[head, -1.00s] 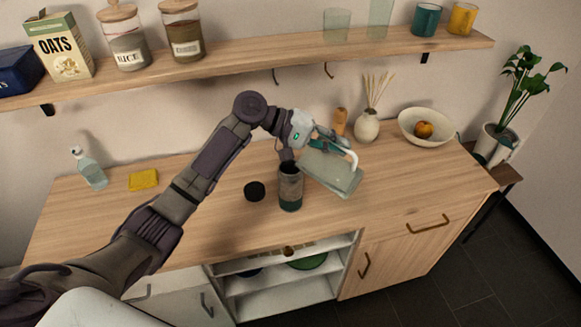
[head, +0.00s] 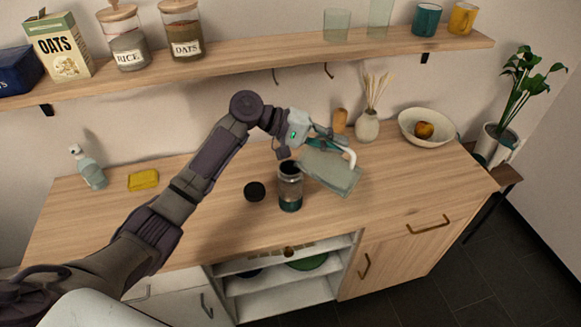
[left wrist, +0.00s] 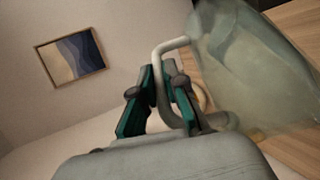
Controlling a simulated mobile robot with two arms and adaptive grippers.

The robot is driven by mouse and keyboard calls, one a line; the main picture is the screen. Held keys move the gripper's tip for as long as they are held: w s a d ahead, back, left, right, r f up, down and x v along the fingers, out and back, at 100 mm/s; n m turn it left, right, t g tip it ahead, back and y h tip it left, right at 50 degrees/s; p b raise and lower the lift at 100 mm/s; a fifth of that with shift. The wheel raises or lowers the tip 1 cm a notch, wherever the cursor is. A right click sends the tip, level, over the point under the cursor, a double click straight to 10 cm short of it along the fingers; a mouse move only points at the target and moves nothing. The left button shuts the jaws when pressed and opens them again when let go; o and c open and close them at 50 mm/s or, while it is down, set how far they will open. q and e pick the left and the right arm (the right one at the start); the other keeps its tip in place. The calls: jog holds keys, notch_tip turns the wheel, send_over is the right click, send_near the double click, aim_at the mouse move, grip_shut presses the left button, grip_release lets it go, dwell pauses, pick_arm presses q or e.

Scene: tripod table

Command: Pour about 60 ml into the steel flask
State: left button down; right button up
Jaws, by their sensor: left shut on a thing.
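The steel flask (head: 290,188) stands upright and open on the counter, grey with a dark green base. My left gripper (head: 325,140) is shut on the pale handle of a clear glass jug (head: 332,173). The jug is held tilted far over, just right of the flask and above the counter. In the left wrist view the fingers (left wrist: 160,98) close around the handle, and the jug (left wrist: 250,65) fills the upper right. I cannot make out a stream or the liquid levels. A black round cap (head: 254,191) lies left of the flask. My right gripper is not in view.
A yellow sponge (head: 143,179) and spray bottle (head: 89,168) are at the left. A reed diffuser (head: 367,124), wooden item (head: 339,121) and fruit bowl (head: 427,128) stand behind the jug. A shelf (head: 250,48) runs above. The counter's front is clear.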

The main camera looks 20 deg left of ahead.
aim_at(348, 166)
pick_arm(q)
jog(key=shift+a+r, duration=0.1)
jog(key=shift+a, duration=0.05)
jog(key=d+y+p, duration=0.1)
jog(key=d+p, duration=0.1)
jog(key=p, duration=0.1)
jog(key=shift+s, duration=0.1)
jog(key=f+y+p, duration=0.1)
jog(key=d+f+y, duration=0.1)
jog(key=shift+s+d+f+m+p, duration=0.15)
jog(key=shift+d+f+m+p, duration=0.05)
jog(key=shift+f+m+p, duration=0.2)
jog(key=shift+d+f+p, duration=0.1)
jog(key=shift+d+p, duration=0.05)
jog(key=shift+p, duration=0.25)
jog(key=shift+d+f+y, duration=0.1)
jog(key=shift+f+y, duration=0.15)
jog(key=shift+y, duration=0.15)
jog(key=shift+f+p, duration=0.3)
jog(key=shift+f, duration=0.1)
dwell(0.6)
